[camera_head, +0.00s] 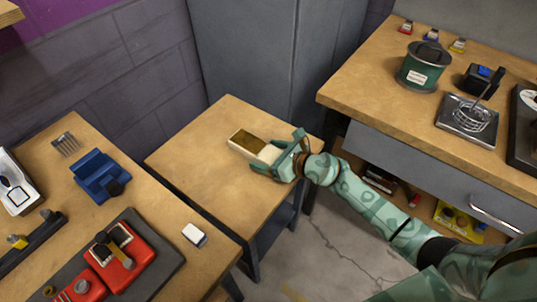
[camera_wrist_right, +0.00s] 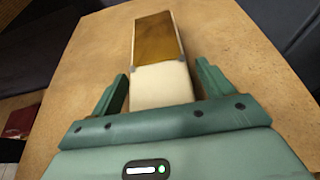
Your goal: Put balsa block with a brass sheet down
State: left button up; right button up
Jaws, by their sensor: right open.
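The balsa block with a brass sheet (camera_head: 255,145) rests on the small wooden table (camera_head: 185,150) in the middle of the head view. It is long and pale, with a brown-gold sheet on its far part. In the right wrist view the block's pale near end (camera_wrist_right: 160,84) lies between my right fingers and the brass sheet (camera_wrist_right: 157,38) points away. My right gripper (camera_head: 277,155) is open around the near end; in the wrist view gaps show between the block and both fingers (camera_wrist_right: 161,88). My left gripper is out of view.
A workbench at left holds a blue device (camera_head: 101,176), a red device (camera_head: 124,262) and a small white block (camera_head: 194,234). A counter at right holds a green canister (camera_head: 423,66) and a wire holder (camera_head: 470,119). The small table is clear around the block.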

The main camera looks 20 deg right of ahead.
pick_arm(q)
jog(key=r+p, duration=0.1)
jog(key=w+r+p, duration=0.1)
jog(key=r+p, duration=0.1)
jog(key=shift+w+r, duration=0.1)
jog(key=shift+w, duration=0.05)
pick_arm(e)
jog(key=v, duration=1.1)
jog(key=shift+s+r, duration=0.15)
jog(key=shift+s, duration=0.2)
jog(key=shift+d, duration=0.15)
